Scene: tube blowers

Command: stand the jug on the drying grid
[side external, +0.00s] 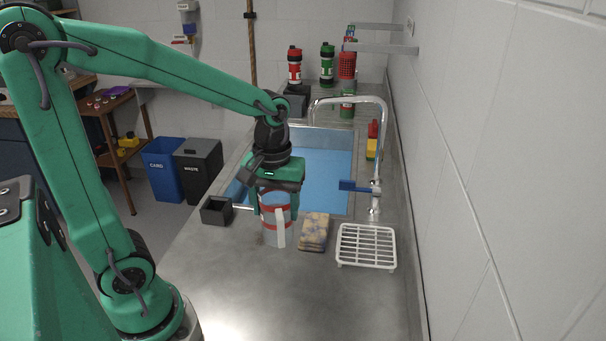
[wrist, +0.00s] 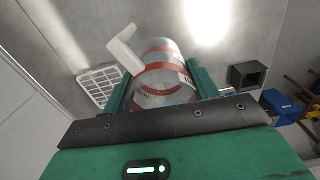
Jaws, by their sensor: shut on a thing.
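The jug (side external: 268,226) is grey and clear with red bands and a pale handle. It is upright over the counter, left of the sponge; I cannot tell whether its base touches the counter. My gripper (side external: 276,206) is shut on it from above, one finger on each side. In the wrist view the jug (wrist: 163,72) sits between the fingers, with its handle pointing up and left. The drying grid (side external: 366,246) is a white slatted rack on the counter to the right, empty. It also shows in the wrist view (wrist: 101,85), left of the jug.
A yellow-grey sponge (side external: 314,231) lies between jug and grid. A tap (side external: 384,140) with a blue lever (side external: 354,186) rises behind the grid. The blue sink (side external: 325,165) is behind, a small black box (side external: 216,210) to the left. The front counter is clear.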

